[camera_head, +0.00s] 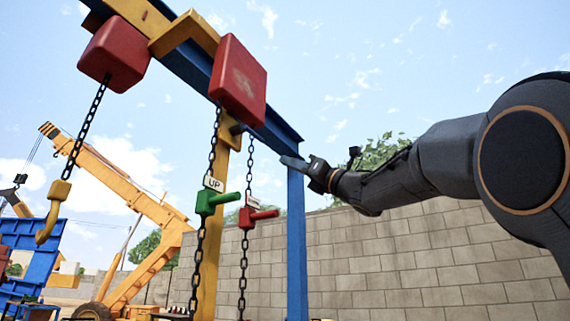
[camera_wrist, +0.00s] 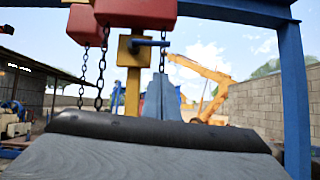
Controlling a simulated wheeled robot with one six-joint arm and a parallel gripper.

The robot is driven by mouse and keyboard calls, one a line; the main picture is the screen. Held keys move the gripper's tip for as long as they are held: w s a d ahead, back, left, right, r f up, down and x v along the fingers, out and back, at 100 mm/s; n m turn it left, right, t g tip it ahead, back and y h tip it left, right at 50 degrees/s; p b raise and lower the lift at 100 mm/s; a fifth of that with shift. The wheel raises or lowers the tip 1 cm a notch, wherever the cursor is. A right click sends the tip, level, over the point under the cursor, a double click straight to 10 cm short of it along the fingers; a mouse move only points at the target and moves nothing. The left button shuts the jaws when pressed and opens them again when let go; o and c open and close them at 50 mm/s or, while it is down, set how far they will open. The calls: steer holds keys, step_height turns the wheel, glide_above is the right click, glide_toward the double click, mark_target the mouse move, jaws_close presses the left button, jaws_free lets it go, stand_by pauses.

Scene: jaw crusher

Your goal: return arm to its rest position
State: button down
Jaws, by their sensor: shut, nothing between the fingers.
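My arm reaches in from the right in the head view and stretches left, raised in the air. My gripper (camera_head: 286,160) points left at its end, and its fingers look closed with nothing between them. In the head view it overlaps the top of the blue post (camera_head: 297,245); I cannot tell the gap between them. In the wrist view the grey fingers (camera_wrist: 161,85) stand together in the middle, pointing towards the hoist. The green handle (camera_head: 212,202) marked UP and the red handle (camera_head: 259,216) hang on chains to the left of my gripper, apart from it in the picture.
Two red hoist blocks (camera_head: 239,82) hang from the blue and yellow overhead beam. A yellow hook (camera_head: 53,211) hangs on a chain at the left. A yellow crane (camera_head: 130,187) stands behind. A grey block wall (camera_head: 420,262) runs across the back right. Open sky lies above my arm.

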stand_by(0.5)
